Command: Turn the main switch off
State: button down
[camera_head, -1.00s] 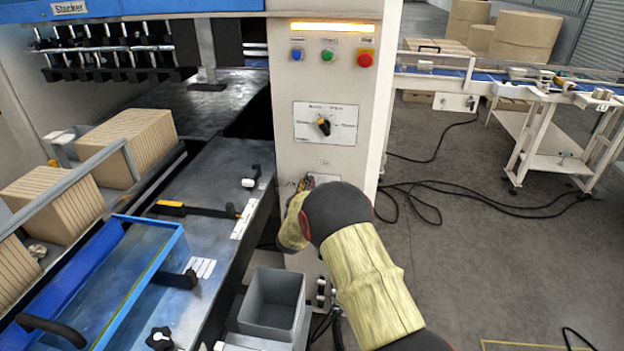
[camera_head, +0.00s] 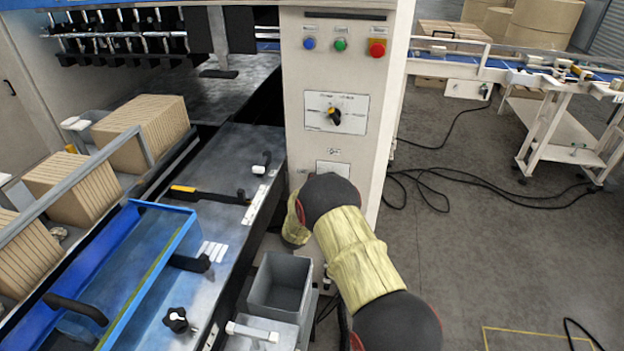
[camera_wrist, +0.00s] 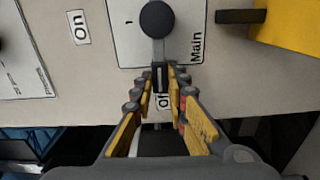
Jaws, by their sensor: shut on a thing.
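The main switch has a round black hub (camera_wrist: 157,19) on a white plate (camera_wrist: 124,35) marked "Main" in the wrist view. Its grey lever (camera_wrist: 160,48) points down the picture toward a partly covered "Off" label (camera_wrist: 161,101). The "On" label (camera_wrist: 78,27) is off to the left. My gripper (camera_wrist: 166,75) is shut on the dark end of the lever, with its yellow-padded fingers on either side. In the head view, the plate's upper part (camera_head: 333,168) shows, while my arm hides the lever and my gripper.
The panel above has a selector knob (camera_head: 334,116), a blue button (camera_head: 309,43), a green button (camera_head: 340,45) and a red button (camera_head: 377,48). The light bar (camera_head: 345,15) is dark. A grey bin (camera_head: 281,284) stands low beside my arm. A yellow part (camera_wrist: 288,22) juts out near the switch.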

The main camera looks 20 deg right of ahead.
jog(key=shift+f, duration=0.2)
dwell(0.4)
jog(key=c, duration=1.8)
grip_release()
jog(key=shift+o, duration=0.2)
jog(key=v, duration=1.2)
jog(key=shift+w, duration=0.1)
